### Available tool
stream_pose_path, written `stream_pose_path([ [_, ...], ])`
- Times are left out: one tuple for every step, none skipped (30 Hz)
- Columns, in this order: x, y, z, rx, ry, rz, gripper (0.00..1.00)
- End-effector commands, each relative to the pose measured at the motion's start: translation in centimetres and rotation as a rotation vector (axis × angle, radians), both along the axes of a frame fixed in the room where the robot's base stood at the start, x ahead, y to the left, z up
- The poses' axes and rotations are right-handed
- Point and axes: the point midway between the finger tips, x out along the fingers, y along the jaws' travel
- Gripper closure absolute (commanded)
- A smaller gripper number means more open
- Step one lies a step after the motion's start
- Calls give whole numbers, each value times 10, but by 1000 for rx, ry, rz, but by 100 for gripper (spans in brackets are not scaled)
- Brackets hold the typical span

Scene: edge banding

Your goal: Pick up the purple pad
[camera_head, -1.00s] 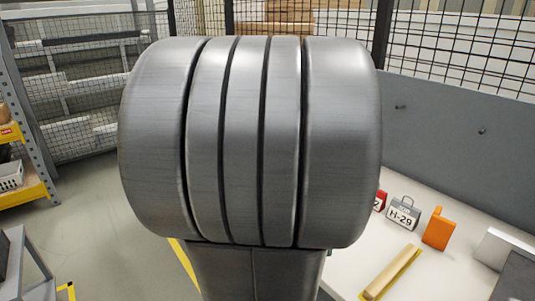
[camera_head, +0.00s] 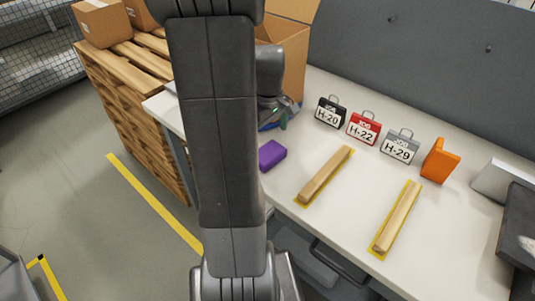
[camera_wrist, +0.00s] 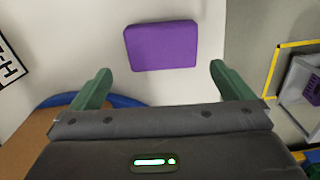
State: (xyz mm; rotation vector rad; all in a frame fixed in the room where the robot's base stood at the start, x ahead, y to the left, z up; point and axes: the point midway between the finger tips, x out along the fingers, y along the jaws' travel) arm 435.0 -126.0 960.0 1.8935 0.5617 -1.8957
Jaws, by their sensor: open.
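The purple pad (camera_head: 271,155) is a small flat block with rounded edges. It lies on the white table (camera_head: 290,209) near its front edge, just right of my arm in the head view. In the wrist view the pad (camera_wrist: 161,45) shows whole, beyond my fingertips and roughly centred between them. My gripper (camera_wrist: 160,80) has its two green fingers spread wide with nothing between them. In the head view the gripper (camera_head: 275,122) is partly hidden behind my arm, at the table's left end by a cardboard box.
Several tagged padlock-like blocks, such as the red H-22 (camera_head: 364,128), stand along the back. An orange block (camera_head: 439,161) stands right of them. Wooden strips (camera_head: 325,176) lie on yellow marks right of the pad. An open cardboard box (camera_head: 290,45) and wooden pallets (camera_head: 125,105) are at left.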

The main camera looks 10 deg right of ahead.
Motion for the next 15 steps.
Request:
stream_pose_path([
  [0, 0, -9, 0, 4, 0, 0],
  [0, 0, -13, 1, 3, 0, 0],
  [-1, 0, -18, 0, 4, 0, 0],
  [0, 0, -20, 0, 1, 0, 0],
  [0, 0, -22, 0, 0, 0, 0],
  [0, 0, -24, 0, 0, 0, 0],
  [0, 0, -25, 0, 0, 0, 0],
  [-1, 0, -27, -1, 1, 0, 0],
  [-1, 0, -30, 0, 1, 0, 0],
  [-2, 0, -34, 1, 3, 0, 0],
  [-3, 0, -38, 1, 4, -1, 0],
  [-4, 0, -44, 1, 4, -1, 0],
  [-5, 0, -49, 0, 5, -1, 0],
  [-6, 0, -54, 1, 4, -1, 0],
  [-6, 0, -60, 0, 4, -1, 0],
])
